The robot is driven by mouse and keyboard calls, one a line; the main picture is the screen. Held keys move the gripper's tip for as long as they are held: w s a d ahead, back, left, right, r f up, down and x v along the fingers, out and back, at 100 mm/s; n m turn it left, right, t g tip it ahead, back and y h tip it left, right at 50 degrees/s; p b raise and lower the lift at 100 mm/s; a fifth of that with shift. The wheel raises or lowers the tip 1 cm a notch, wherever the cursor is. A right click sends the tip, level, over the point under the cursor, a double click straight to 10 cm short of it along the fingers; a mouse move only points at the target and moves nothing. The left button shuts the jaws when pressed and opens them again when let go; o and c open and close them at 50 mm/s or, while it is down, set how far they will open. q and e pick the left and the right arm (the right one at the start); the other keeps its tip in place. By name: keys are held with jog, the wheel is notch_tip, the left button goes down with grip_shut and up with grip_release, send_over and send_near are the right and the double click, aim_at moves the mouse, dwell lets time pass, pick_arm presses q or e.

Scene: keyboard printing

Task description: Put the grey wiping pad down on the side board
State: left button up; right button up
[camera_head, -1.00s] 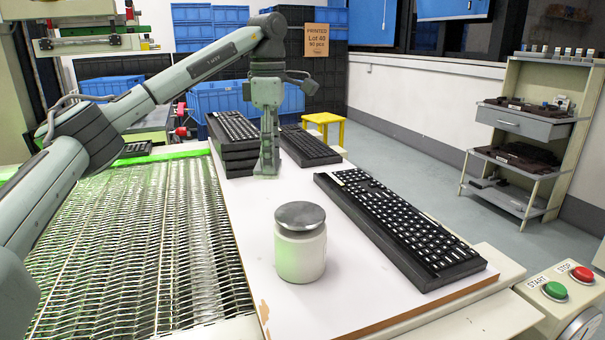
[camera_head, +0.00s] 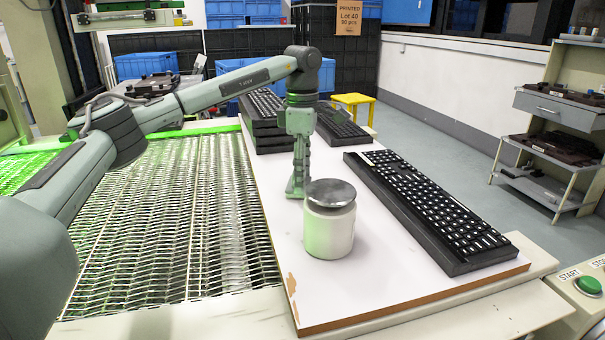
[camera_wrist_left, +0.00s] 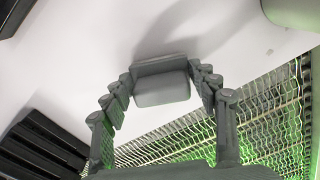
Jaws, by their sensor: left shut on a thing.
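My left gripper (camera_head: 297,192) points straight down over the white side board (camera_head: 400,285), just behind and left of the jar. In the left wrist view, its fingers (camera_wrist_left: 160,75) are closed on the grey wiping pad (camera_wrist_left: 162,88), a small block with rounded edges. The pad is low over the board's white surface (camera_wrist_left: 225,35); I cannot tell whether it touches. In the head view the pad cannot be told apart from the fingertips. My right gripper is in neither view now.
A pale jar with a grey lid (camera_head: 330,225) stands close to the left gripper. A long black keyboard (camera_head: 430,210) lies along the board's right side. Stacked keyboards (camera_head: 265,120) stand at the back. The mesh conveyor (camera_head: 180,220) runs along the left. The board's front is clear.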

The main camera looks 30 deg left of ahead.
pick_arm(q)
jog(key=shift+f, duration=0.15)
jog(key=o, duration=1.4)
jog(key=shift+r, duration=0.4)
notch_tip(320, 180, up, 11)
jog(key=shift+f+p, duration=0.15)
jog(key=shift+p, duration=0.15)
jog(key=shift+r, duration=0.4)
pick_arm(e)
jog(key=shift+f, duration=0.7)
